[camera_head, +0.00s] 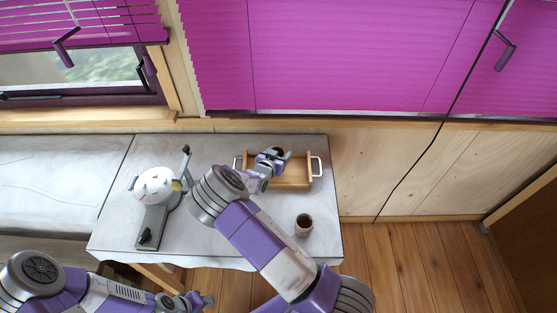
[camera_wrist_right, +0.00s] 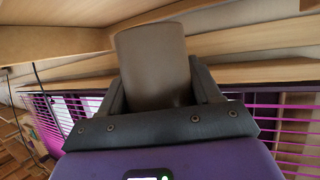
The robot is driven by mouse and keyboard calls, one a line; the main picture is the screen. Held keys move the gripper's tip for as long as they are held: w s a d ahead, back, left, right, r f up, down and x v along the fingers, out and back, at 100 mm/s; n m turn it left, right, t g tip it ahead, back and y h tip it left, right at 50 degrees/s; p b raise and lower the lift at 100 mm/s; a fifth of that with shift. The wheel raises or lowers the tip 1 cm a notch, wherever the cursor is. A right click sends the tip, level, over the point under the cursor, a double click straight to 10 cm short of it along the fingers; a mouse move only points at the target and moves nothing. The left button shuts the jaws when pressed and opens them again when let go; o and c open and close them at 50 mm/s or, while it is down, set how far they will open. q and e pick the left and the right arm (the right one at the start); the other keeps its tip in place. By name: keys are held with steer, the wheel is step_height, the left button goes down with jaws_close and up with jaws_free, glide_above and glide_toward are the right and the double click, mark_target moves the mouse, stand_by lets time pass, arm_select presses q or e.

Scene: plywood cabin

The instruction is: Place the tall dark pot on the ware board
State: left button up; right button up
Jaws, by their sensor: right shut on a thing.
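The tall dark pot (camera_wrist_right: 155,65) is a plain grey-brown cylinder between the jaws of my right gripper (camera_wrist_right: 160,90) in the wrist view. In the head view my right gripper (camera_head: 274,157) is over the back left part of a wooden tray-like board (camera_head: 298,173) with white end handles, which I take for the ware board. The pot is mostly hidden there by the gripper, and I cannot tell whether it touches the board. My left gripper (camera_head: 198,301) is low at the bottom of the head view, away from the board; its jaws are too small to read.
A small brown pot (camera_head: 304,224) stands on the cloth-covered table (camera_head: 205,258) in front of the board. A grey device with a round white top (camera_head: 155,186) stands to the left. The wall with purple blinds (camera_head: 320,50) is close behind the table.

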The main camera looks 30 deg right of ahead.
steer(key=shift+w+f, duration=0.1)
steer(key=shift+f, duration=1.45)
steer(key=shift+f, duration=0.2)
steer(key=o, duration=1.2)
steer(key=shift+o, duration=0.2)
steer(key=shift+r, duration=0.1)
